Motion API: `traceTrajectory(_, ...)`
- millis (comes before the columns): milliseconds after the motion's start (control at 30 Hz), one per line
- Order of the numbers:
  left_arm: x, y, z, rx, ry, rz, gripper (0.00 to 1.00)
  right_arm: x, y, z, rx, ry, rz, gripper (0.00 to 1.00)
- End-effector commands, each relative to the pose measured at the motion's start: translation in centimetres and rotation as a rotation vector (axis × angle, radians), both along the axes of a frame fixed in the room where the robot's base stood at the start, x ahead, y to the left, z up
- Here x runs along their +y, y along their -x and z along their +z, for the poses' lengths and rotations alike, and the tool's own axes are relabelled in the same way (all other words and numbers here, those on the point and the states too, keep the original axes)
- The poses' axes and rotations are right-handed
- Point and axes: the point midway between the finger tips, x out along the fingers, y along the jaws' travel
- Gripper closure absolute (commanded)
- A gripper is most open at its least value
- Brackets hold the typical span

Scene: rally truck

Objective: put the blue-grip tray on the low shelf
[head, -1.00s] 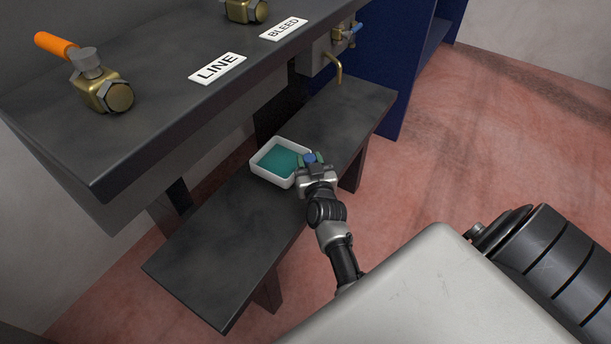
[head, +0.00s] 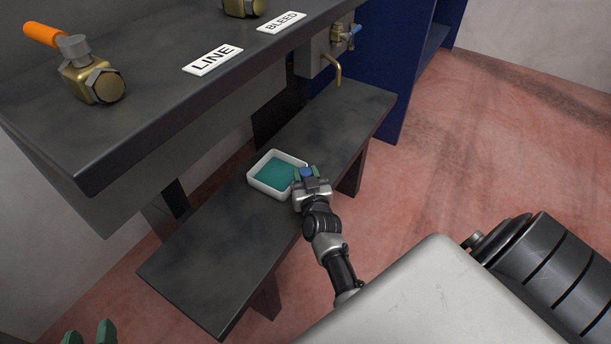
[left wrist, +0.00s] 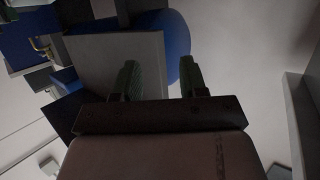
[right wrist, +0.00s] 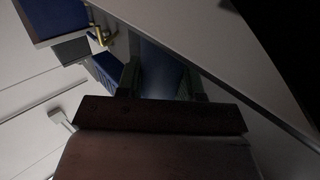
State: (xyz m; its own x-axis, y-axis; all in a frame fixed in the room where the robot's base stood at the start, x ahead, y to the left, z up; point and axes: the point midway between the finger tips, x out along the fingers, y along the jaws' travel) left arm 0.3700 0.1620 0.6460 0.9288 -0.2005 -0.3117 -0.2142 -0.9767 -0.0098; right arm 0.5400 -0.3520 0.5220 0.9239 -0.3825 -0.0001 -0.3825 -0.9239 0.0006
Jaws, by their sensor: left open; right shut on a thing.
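The blue-grip tray (head: 252,182) is a white, square, shallow tray with a teal inside. In the head view it is over the middle of the dark low shelf (head: 215,240), level or nearly so; I cannot tell whether it touches the shelf. My right gripper (head: 306,176) is shut on its blue grip (head: 306,172) at the tray's right side and partly hides it. My left gripper (head: 89,334) shows only its green fingertips at the bottom left edge. In the left wrist view its fingers (left wrist: 161,82) are apart with nothing held between them.
A dark upper bench (head: 150,120) overhangs the low shelf's back side. It carries brass valves, one with an orange handle (head: 46,35), and LINE (head: 212,60) and BLEED (head: 282,22) labels. A brass spout (head: 338,70) hangs over the shelf's far end. The shelf's near-left end is clear.

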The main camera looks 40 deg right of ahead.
Motion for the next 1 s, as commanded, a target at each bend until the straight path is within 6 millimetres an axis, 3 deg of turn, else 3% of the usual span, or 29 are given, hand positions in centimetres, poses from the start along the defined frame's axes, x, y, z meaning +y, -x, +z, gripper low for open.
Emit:
traceTrajectory(167, -0.1, -0.1, 0.2, -0.021, 0.005, -0.001, 0.57, 0.0, 0.0, -0.2, -0.001, 0.000, 0.000, 0.94)
traceTrajectory(200, -0.1, -0.2, 0.3, -0.029, 0.007, -0.001, 0.57, 0.0, 0.0, -0.3, 0.000, 0.000, 0.000, 0.62)
traceTrajectory(367, -0.1, -0.2, 0.3, -0.026, 0.006, -0.001, 0.57, 0.0, 0.0, -0.2, 0.000, 0.000, 0.000, 0.38)
traceTrajectory(733, -0.1, -0.1, 0.3, -0.014, 0.003, -0.001, 0.57, 0.0, 0.0, 0.1, -0.001, -0.001, 0.000, 0.38)
traceTrajectory(1000, 1.0, 1.9, -2.3, 0.224, -0.052, 0.015, 0.57, 0.7, 1.8, 0.2, 0.002, -0.001, -0.001, 0.38)
